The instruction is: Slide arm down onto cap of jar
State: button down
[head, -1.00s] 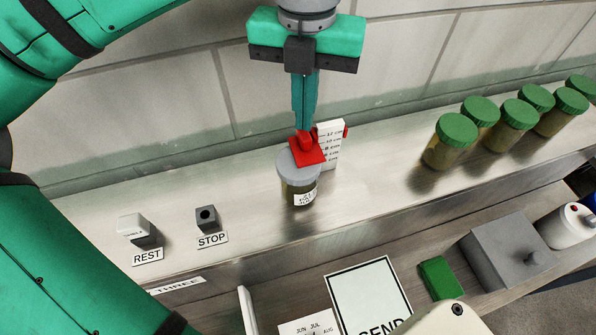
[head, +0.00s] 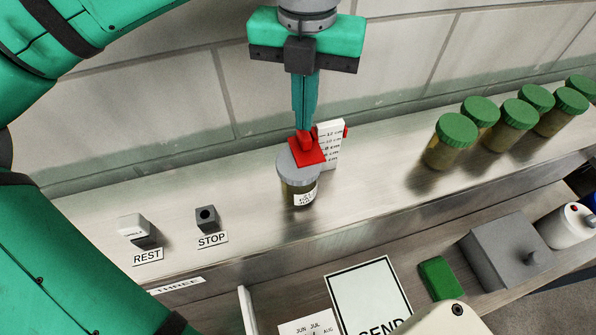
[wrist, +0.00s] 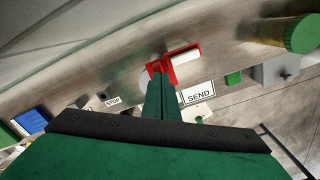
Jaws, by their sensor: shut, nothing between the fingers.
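A jar (head: 297,192) with a grey cap (head: 290,166) and a white label stands upright on the metal shelf. A red sliding arm (head: 308,152) reaches over the cap from a white upright scale (head: 331,145) marked in cm. Its flat red plate overlaps the cap in the head view; I cannot tell whether it touches. My gripper (head: 304,132) is shut, with nothing between its fingers. Its tips point down at the red arm's raised part. The wrist view also shows the red arm (wrist: 162,69) just beyond my fingertips, with the cap mostly hidden.
Several green-capped jars (head: 450,141) stand at the right of the shelf. A REST block (head: 136,229) and a STOP block (head: 207,218) stand at the left. Below are a SEND card (head: 368,297), a green block (head: 440,278) and a grey box (head: 505,255). A wall is behind.

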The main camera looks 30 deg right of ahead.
jog(key=shift+f, duration=0.65)
dwell(0.4)
dwell(0.4)
notch_tip(320, 180, up, 7)
dwell(0.8)
dwell(0.5)
